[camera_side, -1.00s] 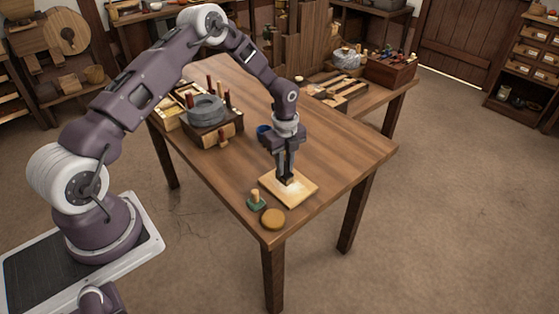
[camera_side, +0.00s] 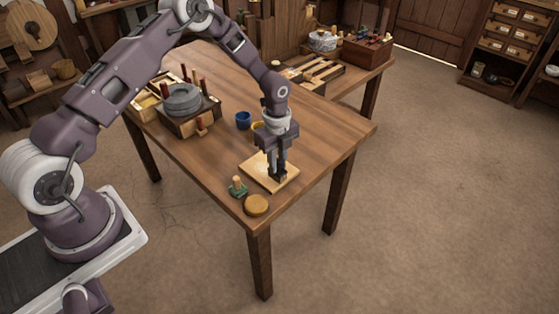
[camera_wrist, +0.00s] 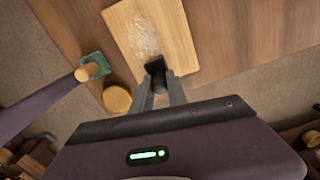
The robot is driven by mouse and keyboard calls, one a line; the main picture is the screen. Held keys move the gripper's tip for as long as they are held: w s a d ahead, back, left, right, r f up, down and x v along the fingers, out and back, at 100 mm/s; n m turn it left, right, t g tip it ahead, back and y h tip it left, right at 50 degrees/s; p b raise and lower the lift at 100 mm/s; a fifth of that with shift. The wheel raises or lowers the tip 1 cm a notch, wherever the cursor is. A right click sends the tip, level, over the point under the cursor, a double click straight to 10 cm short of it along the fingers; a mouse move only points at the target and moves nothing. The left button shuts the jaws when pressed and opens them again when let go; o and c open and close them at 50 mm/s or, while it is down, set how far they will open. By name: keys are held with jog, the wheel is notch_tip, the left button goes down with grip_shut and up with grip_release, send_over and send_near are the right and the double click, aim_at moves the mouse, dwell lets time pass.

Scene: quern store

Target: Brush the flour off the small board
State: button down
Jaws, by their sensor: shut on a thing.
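The small board (camera_side: 254,169) is pale wood and lies flat near the front corner of the table. It also shows in the wrist view (camera_wrist: 180,35), with a whitish patch of flour (camera_wrist: 143,35) on its upper left and middle. My gripper (camera_side: 277,168) points down over the board's right part. It is shut on a small dark brush (camera_wrist: 155,65), whose handle is mostly hidden between the fingers. The brush is at the board's lower edge in the wrist view and seems to touch its surface.
A green block with a wooden knob (camera_side: 237,187) and a round tan disc (camera_side: 256,205) sit close to the board, near the table edge. A blue cup (camera_side: 243,119) and a grey quern (camera_side: 182,99) stand farther back. The table's right side (camera_side: 325,130) is clear.

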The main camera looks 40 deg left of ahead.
jog(key=shift+a, duration=5.25)
notch_tip(320, 180, up, 8)
jog(key=shift+s+r, duration=0.1)
